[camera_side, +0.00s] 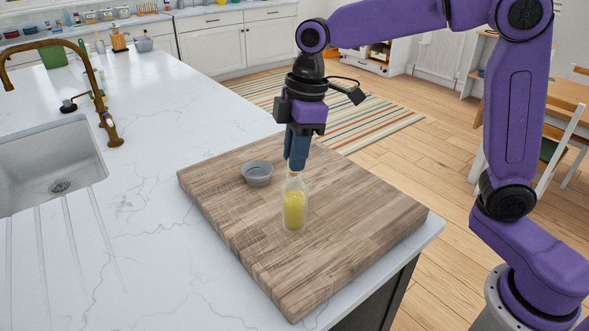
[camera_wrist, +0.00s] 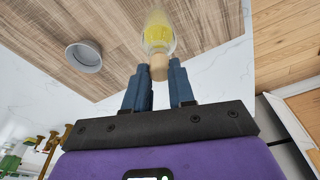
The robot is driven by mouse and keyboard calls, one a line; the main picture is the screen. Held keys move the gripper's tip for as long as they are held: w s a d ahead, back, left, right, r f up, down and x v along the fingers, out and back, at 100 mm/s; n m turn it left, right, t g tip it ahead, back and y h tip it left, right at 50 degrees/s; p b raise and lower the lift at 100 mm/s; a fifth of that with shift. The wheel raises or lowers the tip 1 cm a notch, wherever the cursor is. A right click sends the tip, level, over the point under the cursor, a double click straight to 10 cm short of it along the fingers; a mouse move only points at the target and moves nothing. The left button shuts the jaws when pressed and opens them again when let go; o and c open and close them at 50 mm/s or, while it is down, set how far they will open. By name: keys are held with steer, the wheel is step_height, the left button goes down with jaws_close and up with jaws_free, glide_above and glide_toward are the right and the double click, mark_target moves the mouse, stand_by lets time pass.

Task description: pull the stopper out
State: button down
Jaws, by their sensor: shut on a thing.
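A clear glass bottle (camera_side: 294,208) with yellow liquid stands upright on the wooden board. In the wrist view the bottle (camera_wrist: 158,38) has a pale cork-coloured stopper (camera_wrist: 158,67) at its mouth. My gripper (camera_side: 296,166) is directly above the bottle, pointing down, with its blue fingers at the bottle's top. In the wrist view the fingers of my gripper (camera_wrist: 159,74) lie on both sides of the stopper, shut on it. In the side view the fingers hide the stopper. How far the stopper sits inside the neck cannot be told.
A small grey bowl (camera_side: 257,173) stands on the wooden board (camera_side: 350,220), left of the bottle. The board lies near the edge of the white marble counter (camera_side: 150,160). A sink (camera_side: 50,165) with a brass faucet (camera_side: 95,90) is at the left. The board's front part is clear.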

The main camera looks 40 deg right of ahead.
steer(key=shift+r, duration=1.85)
steer(key=shift+d, duration=0.1)
